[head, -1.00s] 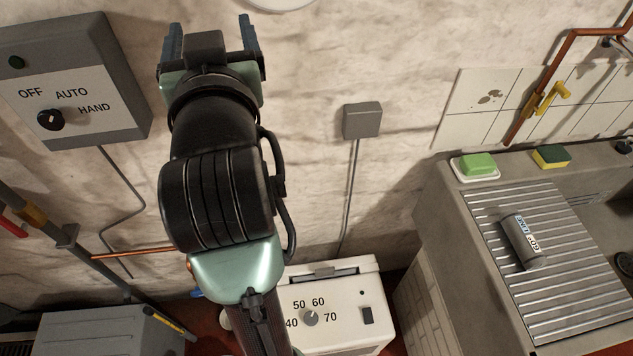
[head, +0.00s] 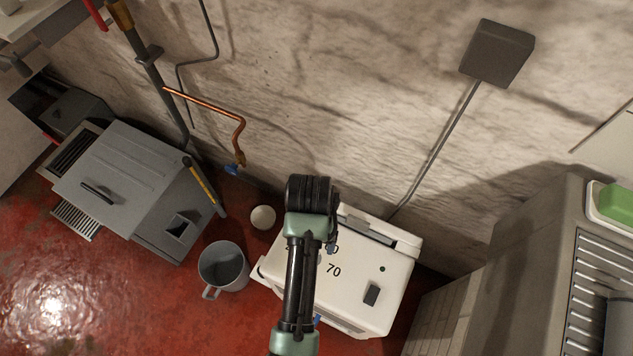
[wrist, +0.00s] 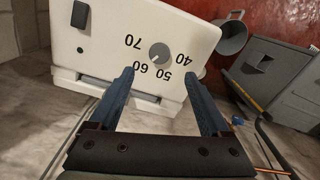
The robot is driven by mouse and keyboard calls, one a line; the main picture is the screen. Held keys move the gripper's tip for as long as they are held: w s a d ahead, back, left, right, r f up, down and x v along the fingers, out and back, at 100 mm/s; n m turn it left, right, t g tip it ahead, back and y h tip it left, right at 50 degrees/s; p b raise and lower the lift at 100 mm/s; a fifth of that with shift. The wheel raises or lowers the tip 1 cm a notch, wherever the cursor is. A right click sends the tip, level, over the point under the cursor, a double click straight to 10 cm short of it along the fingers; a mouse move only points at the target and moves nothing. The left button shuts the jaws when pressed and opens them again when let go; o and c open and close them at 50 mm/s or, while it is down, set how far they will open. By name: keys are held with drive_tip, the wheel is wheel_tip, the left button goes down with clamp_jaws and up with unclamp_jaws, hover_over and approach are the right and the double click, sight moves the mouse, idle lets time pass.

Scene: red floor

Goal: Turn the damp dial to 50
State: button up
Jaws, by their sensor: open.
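The damp dial (wrist: 160,54) is a small grey round knob on the white box (wrist: 110,40), ringed by 40, 50, 60 and 70. Its pointer is too small to read surely. In the wrist view my gripper (wrist: 159,75) is open and empty. Its two blue fingers point toward the box, one on each side of the dial in the picture, and I see no contact with the dial. In the head view the white box (head: 350,302) stands on the floor. My arm covers most of the dial and numbers there, leaving 70 clear, and largely hides my gripper.
The white box also has a dark switch (head: 371,294) and a green light (head: 382,268). A grey cabinet (head: 130,180) stands further left, a sink unit (head: 540,270) right.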

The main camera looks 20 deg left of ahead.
wheel_tip(320, 180, down, 10)
drive_tip(key=shift+r+b, duration=0.1)
drive_tip(key=shift+b, duration=1.1)
drive_tip(key=shift+c, duration=0.2)
clamp_jaws()
drive_tip(key=shift+r+n+p, duration=0.15)
drive_tip(key=shift+n+p, duration=0.85)
drive_tip(key=n+p, duration=0.2)
drive_tip(key=n, duration=0.1)
drive_tip(key=shift+n, duration=0.3)
drive_tip(key=n+p, duration=0.2)
drive_tip(key=n, duration=0.4)
drive_tip(key=shift+p, duration=0.4)
